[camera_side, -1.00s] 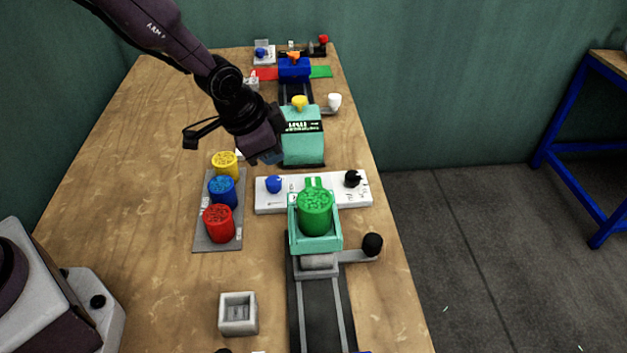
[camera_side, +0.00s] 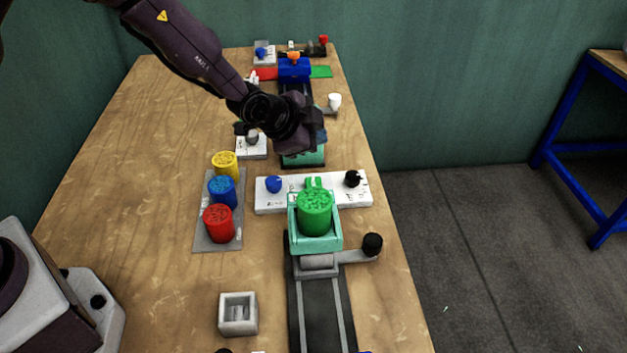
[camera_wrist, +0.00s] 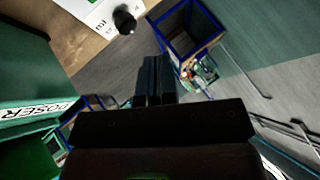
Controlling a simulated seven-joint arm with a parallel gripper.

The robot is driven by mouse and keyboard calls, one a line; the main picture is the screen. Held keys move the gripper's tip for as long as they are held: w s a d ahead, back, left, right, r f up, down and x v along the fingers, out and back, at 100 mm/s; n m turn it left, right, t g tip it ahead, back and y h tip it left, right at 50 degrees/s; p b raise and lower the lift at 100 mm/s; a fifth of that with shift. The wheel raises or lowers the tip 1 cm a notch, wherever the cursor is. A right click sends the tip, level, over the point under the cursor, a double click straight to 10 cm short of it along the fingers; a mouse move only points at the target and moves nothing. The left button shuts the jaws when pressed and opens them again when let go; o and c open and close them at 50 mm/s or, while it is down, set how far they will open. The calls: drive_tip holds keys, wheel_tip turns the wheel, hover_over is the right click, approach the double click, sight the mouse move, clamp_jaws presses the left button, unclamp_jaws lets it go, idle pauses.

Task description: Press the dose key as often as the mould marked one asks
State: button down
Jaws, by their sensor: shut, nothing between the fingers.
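My gripper (camera_side: 316,138) is in front of the green doser box (camera_side: 305,158) in the side view and hides most of it. In the wrist view the two dark fingers (camera_wrist: 154,70) are together and empty, with the DOSER lettering on the green box (camera_wrist: 25,75) at left. A white panel (camera_side: 335,193) bears a blue knob (camera_side: 273,184) and a black knob (camera_side: 352,179). I cannot tell which item is the dose key or the mould marked one.
Yellow (camera_side: 226,165), blue (camera_side: 222,190) and red (camera_side: 218,222) cylinders stand on a grey plate (camera_side: 208,247). A grey square holder (camera_side: 238,314) and a black-knobbed lever (camera_side: 372,244) are nearer. A small panel with a grey knob (camera_side: 252,138) lies left of the doser. The left tabletop is clear.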

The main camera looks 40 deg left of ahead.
sight(314, 184)
drive_tip(key=shift+f, duration=3.9)
drive_tip(key=shift+f, duration=0.4)
drive_tip(key=shift+f, duration=0.5)
drive_tip(key=shift+r, duration=0.9)
drive_tip(key=shift+r, duration=2.5)
